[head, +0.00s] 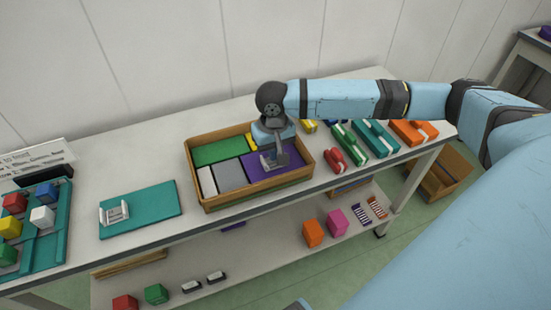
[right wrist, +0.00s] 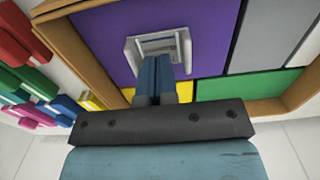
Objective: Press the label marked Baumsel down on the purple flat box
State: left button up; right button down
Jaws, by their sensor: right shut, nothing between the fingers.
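The purple flat box (head: 284,165) lies in the front right part of a wooden tray (head: 252,198). It also fills the middle of the right wrist view (right wrist: 110,40). A white label with raised edges (right wrist: 131,47) lies on the purple box; its marking is too small to read. My right gripper (head: 275,158) points down over the purple box. In the right wrist view its fingers (right wrist: 154,62) are closed together with nothing between them, their tips at the label, seemingly touching it. The fingers hide part of the label. My left gripper is out of view.
The tray also holds a green box (head: 218,151), a grey box (head: 231,175) and a white box (head: 207,181). A teal mat (head: 150,205) with a white holder (head: 114,212) lies to the left. Red, green, teal and orange items stand right of the tray.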

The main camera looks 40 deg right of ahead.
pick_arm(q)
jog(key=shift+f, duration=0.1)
pick_arm(e)
jog(key=shift+f, duration=0.65)
jog(key=shift+f, duration=0.4)
dwell(0.7)
notch_tip(320, 180, up, 2)
jog(key=p, duration=0.3)
jog(key=shift+r+p, duration=0.75)
jog(key=shift+p, duration=0.15)
jog(key=r+p, duration=0.2)
jog(key=shift+p, duration=0.4)
jog(key=shift+r+p, duration=0.85)
jog(key=shift+p, duration=0.4)
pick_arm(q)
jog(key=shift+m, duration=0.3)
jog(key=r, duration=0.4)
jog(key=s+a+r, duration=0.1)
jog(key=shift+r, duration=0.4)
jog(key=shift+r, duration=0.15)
